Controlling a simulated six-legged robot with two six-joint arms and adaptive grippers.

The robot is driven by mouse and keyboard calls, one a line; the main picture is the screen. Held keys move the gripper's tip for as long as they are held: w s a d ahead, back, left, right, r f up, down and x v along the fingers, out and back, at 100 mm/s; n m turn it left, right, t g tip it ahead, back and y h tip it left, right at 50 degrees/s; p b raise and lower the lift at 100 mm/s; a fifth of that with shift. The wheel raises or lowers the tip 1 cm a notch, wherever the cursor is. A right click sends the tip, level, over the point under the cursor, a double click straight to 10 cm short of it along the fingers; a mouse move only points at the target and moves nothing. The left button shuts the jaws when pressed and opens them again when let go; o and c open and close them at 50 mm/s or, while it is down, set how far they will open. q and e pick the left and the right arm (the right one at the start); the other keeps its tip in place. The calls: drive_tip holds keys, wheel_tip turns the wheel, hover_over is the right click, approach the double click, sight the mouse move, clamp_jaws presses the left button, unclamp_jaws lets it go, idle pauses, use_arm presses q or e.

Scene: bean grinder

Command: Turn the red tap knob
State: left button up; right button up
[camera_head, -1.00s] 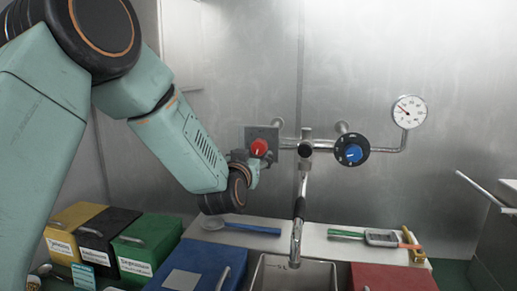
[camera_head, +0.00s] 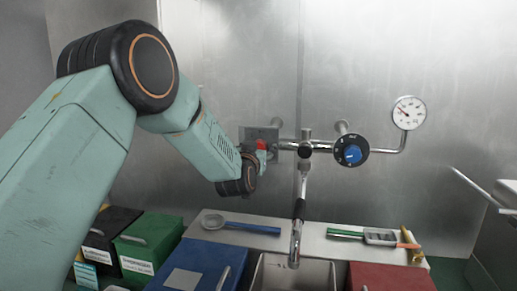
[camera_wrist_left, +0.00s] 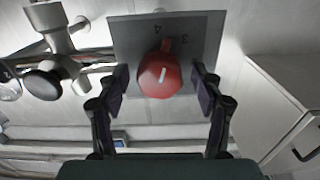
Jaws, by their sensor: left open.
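The red tap knob (camera_head: 261,145) sits on a square grey plate (camera_head: 262,132) at the left end of the wall pipe. In the left wrist view the red knob (camera_wrist_left: 160,75) has a white mark and stands in front of its numbered plate (camera_wrist_left: 190,32). My left gripper (camera_wrist_left: 160,85) is open, with one finger on each side of the knob and a gap showing on both sides. In the head view my left gripper (camera_head: 262,156) is small and partly covers the knob. My right gripper is not in view.
A blue knob (camera_head: 352,152) and a round gauge (camera_head: 409,112) are on the pipe to the right. The faucet spout (camera_head: 297,215) hangs over the sink (camera_head: 290,272). A blue-handled strainer (camera_head: 240,224) lies on the ledge. Green (camera_head: 148,240) and blue (camera_head: 207,262) boxes stand below my left arm.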

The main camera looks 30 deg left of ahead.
use_arm(q)
drive_tip(key=c, duration=1.1)
drive_tip(key=shift+m+p, duration=0.35)
drive_tip(key=shift+m, duration=0.95)
drive_tip(key=shift+c, duration=0.2)
drive_tip(key=o, duration=1.1)
drive_tip(key=shift+o, duration=0.2)
drive_tip(key=shift+s, duration=0.1)
drive_tip(key=v, duration=1.2)
